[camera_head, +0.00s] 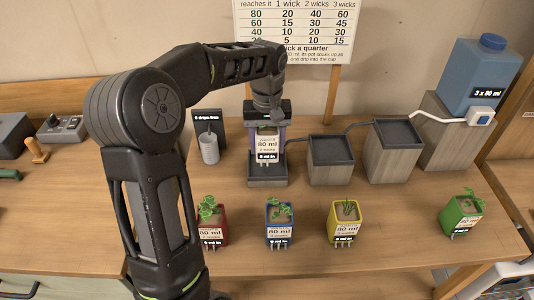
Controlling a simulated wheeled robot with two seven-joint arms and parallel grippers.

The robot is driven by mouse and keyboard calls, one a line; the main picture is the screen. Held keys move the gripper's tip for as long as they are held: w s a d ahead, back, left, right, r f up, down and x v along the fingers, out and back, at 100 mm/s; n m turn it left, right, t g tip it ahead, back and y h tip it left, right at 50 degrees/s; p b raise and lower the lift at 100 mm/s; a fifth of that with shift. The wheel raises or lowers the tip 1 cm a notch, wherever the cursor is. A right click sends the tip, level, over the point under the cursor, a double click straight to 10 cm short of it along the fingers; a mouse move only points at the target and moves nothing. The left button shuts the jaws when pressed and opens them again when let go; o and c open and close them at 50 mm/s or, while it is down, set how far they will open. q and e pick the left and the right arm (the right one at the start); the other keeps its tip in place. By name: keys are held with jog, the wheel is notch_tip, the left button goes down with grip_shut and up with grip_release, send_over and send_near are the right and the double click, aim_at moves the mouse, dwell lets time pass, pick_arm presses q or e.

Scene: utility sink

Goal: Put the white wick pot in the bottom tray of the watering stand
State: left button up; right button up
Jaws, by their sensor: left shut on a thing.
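My left gripper (268,112) reaches down from above and is shut on a wick pot (267,146). The pot is upright, with a white "80 ml" label on its front and wicks at its lower edge. Its top is largely hidden by the gripper, and the little of its side that shows looks pale purplish. It is over the low, dark bottom tray (267,182) of the watering stand; I cannot tell whether it touches the tray. The middle tray (331,160) and the higher tray (394,145) step up to the right. My right gripper is not in view.
A red pot (211,220), blue pot (280,222), yellow pot (345,222) and green pot (461,215) stand along the front. A blue water tank (478,80) is on a block at right. A white cup (209,149) stands left of the bottom tray. A sign (295,30) is behind.

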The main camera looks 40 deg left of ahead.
aim_at(267, 154)
pick_arm(q)
notch_tip(267, 154, down, 3)
jog(key=shift+f, duration=0.3)
dwell(0.4)
